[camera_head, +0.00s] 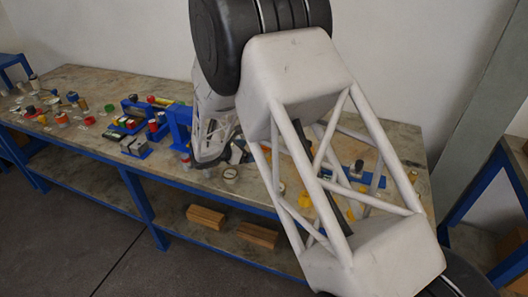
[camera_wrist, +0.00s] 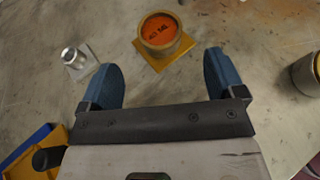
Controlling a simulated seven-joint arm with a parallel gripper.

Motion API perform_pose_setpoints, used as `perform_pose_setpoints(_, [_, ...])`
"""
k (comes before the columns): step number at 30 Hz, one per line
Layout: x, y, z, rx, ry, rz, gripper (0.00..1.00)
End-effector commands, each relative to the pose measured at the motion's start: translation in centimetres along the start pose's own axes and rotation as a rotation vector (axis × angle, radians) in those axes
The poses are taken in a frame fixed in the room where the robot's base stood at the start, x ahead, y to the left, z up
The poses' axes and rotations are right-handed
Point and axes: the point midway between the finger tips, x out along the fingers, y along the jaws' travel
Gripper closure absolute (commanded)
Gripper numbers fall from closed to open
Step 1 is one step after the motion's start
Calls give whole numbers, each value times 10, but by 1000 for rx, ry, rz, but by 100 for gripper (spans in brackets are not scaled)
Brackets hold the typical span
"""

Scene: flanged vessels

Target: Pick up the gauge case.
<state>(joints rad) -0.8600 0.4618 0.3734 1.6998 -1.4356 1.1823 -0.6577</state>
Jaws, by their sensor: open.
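In the wrist view, a round case with a tan rim and an orange face with dark marks (camera_wrist: 159,31) looks like the gauge case. It sits on a square yellow plate (camera_wrist: 181,48) on the worktop. My gripper (camera_wrist: 160,64) is open and empty, with its two blue fingers spread apart. The case lies beyond the fingertips, roughly centred between them and not touching either. In the head view my arm covers much of the bench, and I cannot pick out the case or the fingertips there.
A small silver cylinder on a plate (camera_wrist: 70,56) stands left of the left finger. A metal cup (camera_wrist: 309,74) is at the right edge. A blue and yellow object (camera_wrist: 32,150) is at lower left. The bench (camera_head: 100,82) holds many small parts; wooden blocks (camera_head: 257,235) lie on its lower shelf.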

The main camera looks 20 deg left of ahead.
Motion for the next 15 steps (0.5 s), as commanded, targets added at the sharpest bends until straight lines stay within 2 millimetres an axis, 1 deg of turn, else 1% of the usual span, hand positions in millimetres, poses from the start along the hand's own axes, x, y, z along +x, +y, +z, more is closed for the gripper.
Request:
perform_pose_setpoints(3, [11,0,0,0,0,-2,12])
perform_pose_setpoints(7, [20,0,0,0,0,-2,12])
perform_pose_setpoints(15, [22,0,0,0,0,-1,12])
